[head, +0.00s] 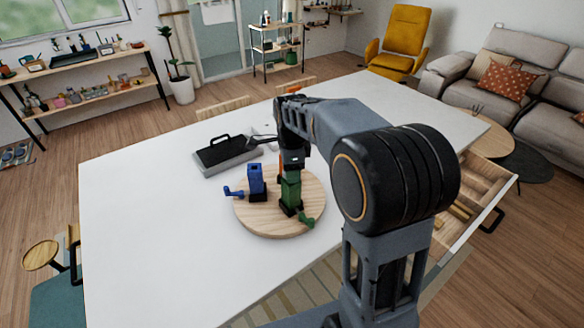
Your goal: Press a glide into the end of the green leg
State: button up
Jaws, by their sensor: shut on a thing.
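The green leg (290,194) stands upright on the round wooden board (258,226), in a dark base with a green crank (306,219) at its front. My gripper (292,166) points down directly over the top end of the green leg, very close to it. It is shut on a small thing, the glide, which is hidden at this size. Whether the glide touches the leg I cannot tell. A blue upright piece (255,179) with a blue crank (233,192) stands on the same board to the left. A thin orange piece shows just behind the green leg.
A grey tray with a black handled top (226,154) lies behind the board on the white table (140,230). An open wooden drawer (486,186) juts out at the table's right. The table's left part is clear. My arm covers the middle right.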

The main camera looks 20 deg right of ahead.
jog(key=shift+f+b, duration=0.5)
jog(key=shift+f, duration=0.3)
jog(key=o, duration=1)
jog(key=shift+r, duration=0.1)
notch_tip(320, 180, up, 14)
jog(key=shift+f, duration=0.2)
